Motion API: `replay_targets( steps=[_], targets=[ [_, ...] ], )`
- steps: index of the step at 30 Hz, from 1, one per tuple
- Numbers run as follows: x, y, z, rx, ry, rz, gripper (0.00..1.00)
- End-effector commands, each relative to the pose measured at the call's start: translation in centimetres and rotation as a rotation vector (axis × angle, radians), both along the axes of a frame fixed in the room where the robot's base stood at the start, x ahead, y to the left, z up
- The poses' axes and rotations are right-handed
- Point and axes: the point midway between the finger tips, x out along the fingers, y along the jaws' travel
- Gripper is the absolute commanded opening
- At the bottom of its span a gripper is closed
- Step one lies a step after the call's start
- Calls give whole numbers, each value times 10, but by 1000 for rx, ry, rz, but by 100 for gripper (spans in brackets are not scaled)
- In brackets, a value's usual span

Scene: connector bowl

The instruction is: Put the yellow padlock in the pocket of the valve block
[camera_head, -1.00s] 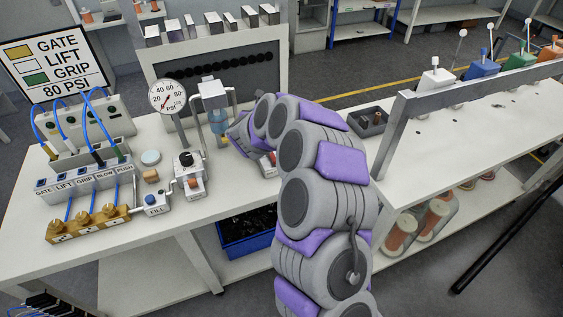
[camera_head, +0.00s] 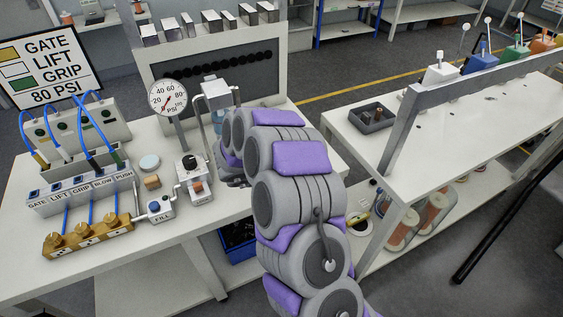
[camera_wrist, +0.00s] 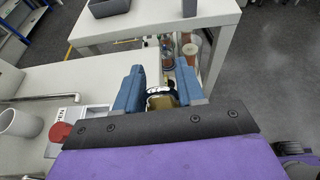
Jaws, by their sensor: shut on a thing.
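My gripper (camera_wrist: 160,78) has two blue fingers. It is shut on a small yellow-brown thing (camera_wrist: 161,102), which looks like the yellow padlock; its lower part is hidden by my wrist. In the wrist view, a pale block (camera_wrist: 94,113) with a red round knob (camera_wrist: 60,132) lies left of my gripper and apart from it; it looks like the valve block, but I cannot make out its pocket clearly. In the head view my arm hides this block, the fingers and the held thing.
A pressure gauge (camera_head: 167,98), a white block with a black knob (camera_head: 193,177) and a brass block (camera_head: 88,238) stand on the left bench. A dark tray (camera_head: 372,125) is on the right bench. A gap separates the benches; spools (camera_head: 432,213) sit on the lower shelf.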

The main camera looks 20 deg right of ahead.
Motion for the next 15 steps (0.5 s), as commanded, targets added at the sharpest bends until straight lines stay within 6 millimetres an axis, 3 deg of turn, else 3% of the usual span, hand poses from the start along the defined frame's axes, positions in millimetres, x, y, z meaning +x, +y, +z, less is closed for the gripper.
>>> replay_targets(
  steps=[3,6,15],
  targets=[
    [-14,-6,1,3,-1,-46,6],
    [-14,-11,0,4,0,-64,6],
    [37,-11,-4,0,-3,-64,6]
  ],
)
